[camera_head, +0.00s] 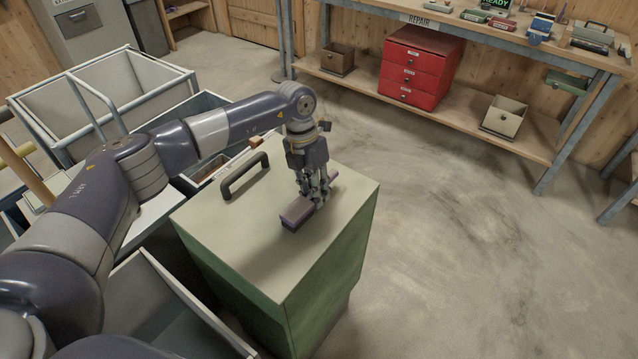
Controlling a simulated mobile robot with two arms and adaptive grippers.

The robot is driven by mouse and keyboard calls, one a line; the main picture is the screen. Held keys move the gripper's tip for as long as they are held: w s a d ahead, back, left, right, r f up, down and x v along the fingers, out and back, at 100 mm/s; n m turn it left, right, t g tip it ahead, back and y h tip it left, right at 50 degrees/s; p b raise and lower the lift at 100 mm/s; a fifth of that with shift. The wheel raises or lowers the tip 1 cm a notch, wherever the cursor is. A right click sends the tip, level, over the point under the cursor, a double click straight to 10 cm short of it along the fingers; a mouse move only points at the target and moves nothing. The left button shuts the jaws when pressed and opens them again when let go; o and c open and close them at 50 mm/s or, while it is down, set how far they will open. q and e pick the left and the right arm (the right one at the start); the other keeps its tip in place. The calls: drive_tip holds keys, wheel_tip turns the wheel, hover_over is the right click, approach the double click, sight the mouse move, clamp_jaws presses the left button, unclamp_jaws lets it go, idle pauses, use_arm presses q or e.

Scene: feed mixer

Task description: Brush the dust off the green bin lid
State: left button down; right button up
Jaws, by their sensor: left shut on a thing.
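The green bin (322,284) stands on the floor in the middle of the head view. Its lid (240,235) looks pale grey-beige on top, with a black handle (245,175) near its left far side. My left gripper (316,197) points down over the lid, shut on a purple-brown brush (297,214). The brush lies lengthwise across the right half of the lid, at or just above the surface; I cannot tell if it touches. The bristles are mostly hidden. My right gripper is not in view.
A wheeled cart (110,85) with grey sides stands left of the bin, under my left arm. A grey open container (165,310) is at the bin's near left. A workbench (480,40) with a red drawer unit (420,68) stands at the back right. The floor to the right is clear.

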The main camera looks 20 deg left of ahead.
sight(295, 211)
use_arm(q)
drive_tip(key=shift+s+a+r+p, duration=0.1)
drive_tip(key=shift+s+a+p, duration=0.1)
drive_tip(key=shift+s+p, duration=0.25)
drive_tip(key=shift+s+a+p, duration=0.15)
drive_tip(key=shift+s+p, duration=0.15)
drive_tip(key=shift+s, duration=0.2)
drive_tip(key=shift+s+a+p, duration=0.3)
drive_tip(key=shift+s+p, duration=0.1)
drive_tip(key=shift+s, duration=0.4)
drive_tip(key=shift+s+a+p, duration=0.3)
drive_tip(key=shift+s+p, duration=0.3)
drive_tip(key=shift+s, duration=0.3)
drive_tip(key=shift+s+a, duration=0.25)
drive_tip(key=shift+s, duration=0.45)
drive_tip(key=shift+s+f, duration=0.15)
drive_tip(key=shift+f, duration=0.1)
drive_tip(key=shift+p, duration=0.3)
drive_tip(key=shift+s+d+p+v, duration=0.1)
drive_tip(key=shift+d+p+v, duration=0.1)
drive_tip(key=shift+p+v, duration=0.6)
drive_tip(key=shift+s+d+p+v, duration=0.15)
drive_tip(key=shift+p+v, duration=0.25)
drive_tip(key=shift+v, duration=0.8)
drive_tip(key=shift+w+d+p+v, duration=0.1)
drive_tip(key=shift+d+p+v, duration=0.15)
drive_tip(key=shift+p+v, duration=0.6)
drive_tip(key=shift+r, duration=0.3)
